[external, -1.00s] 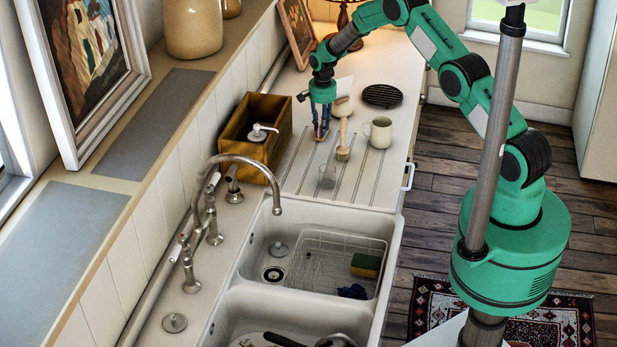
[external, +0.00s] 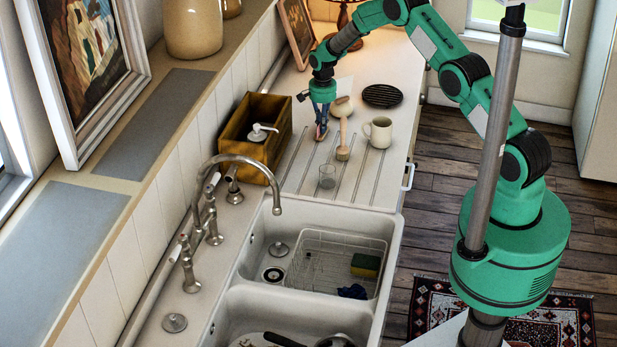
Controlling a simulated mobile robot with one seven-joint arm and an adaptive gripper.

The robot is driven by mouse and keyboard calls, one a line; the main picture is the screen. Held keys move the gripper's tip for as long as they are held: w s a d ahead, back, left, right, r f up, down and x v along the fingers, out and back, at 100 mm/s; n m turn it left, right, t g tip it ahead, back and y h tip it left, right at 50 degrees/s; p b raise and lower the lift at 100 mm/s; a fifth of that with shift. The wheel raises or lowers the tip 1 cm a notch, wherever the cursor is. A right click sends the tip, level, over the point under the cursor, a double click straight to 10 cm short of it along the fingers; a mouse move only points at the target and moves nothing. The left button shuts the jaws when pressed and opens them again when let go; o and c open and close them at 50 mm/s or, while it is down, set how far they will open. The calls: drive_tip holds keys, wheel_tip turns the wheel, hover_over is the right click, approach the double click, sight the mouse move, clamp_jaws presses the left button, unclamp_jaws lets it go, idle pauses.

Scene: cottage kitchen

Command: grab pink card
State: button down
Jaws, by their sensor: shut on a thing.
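My gripper (external: 321,127) points down over the ribbed drainboard (external: 302,160), to the right of the wooden box. Its fingers are shut on a small pink piece, which I take to be the pink card (external: 320,136). Only a sliver of the card shows at the fingertips; the fingers hide the rest. I cannot tell whether the card still touches the drainboard.
A clear glass (external: 327,176) is nearer the sink. A wooden box (external: 255,135) with a soap pump is left. A black round trivet (external: 382,95) lies behind.

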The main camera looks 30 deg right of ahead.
wheel_tip(320, 180, up, 10)
drive_tip(key=b, duration=0.1)
idle(0.6)
idle(0.6)
